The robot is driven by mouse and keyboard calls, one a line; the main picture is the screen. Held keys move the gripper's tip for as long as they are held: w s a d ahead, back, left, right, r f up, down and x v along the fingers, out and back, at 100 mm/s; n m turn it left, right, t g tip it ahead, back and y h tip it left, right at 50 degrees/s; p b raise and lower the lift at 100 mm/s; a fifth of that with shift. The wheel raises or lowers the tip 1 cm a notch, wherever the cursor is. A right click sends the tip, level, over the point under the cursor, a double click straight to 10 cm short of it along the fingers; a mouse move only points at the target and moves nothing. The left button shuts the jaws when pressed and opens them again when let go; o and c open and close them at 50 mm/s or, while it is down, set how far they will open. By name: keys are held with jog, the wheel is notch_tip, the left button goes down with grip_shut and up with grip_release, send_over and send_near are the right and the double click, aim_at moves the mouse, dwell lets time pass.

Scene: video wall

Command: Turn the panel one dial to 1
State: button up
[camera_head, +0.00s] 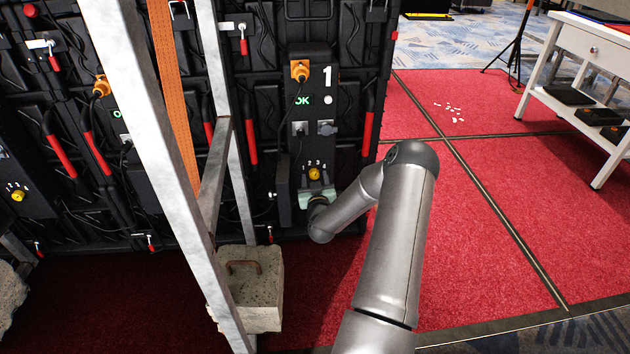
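Panel one (327,110) is the black module marked with a white "1" on the back of the video wall, right of the metal frame. Its yellow dial (314,174) sits low on the module, with small white numbers around its top; its pointer is too small to read. My grey arm comes up from the bottom right, and my gripper (316,192) is at the dial's lower side, close to it. The fingers are mostly hidden and small, so I cannot tell whether they touch the dial or how far apart they are.
A silver metal brace (145,130) with an orange strap (172,85) stands left of panel one. A concrete weight (262,290) sits at its foot. Another yellow dial (18,196) is at the far left. A white table (590,45) is at the right. Red carpet (510,190) there is mostly clear.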

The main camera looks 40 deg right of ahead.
jog(key=c, duration=0.9)
jog(key=shift+o, duration=0.2)
jog(key=shift+n, duration=0.5)
jog(key=n+b, duration=0.2)
jog(key=n, duration=0.1)
jog(key=shift+a+f+n+b, duration=0.1)
jog(key=shift+f+n+b, duration=0.05)
jog(key=shift+n+b, duration=0.2)
jog(key=n+b, duration=0.3)
jog(key=n, duration=0.1)
jog(key=shift+n, duration=0.35)
jog(key=n+b, duration=0.1)
jog(key=n, duration=0.2)
jog(key=shift+b, duration=0.4)
jog(key=shift+d+n, duration=0.2)
jog(key=shift+n, duration=1.6)
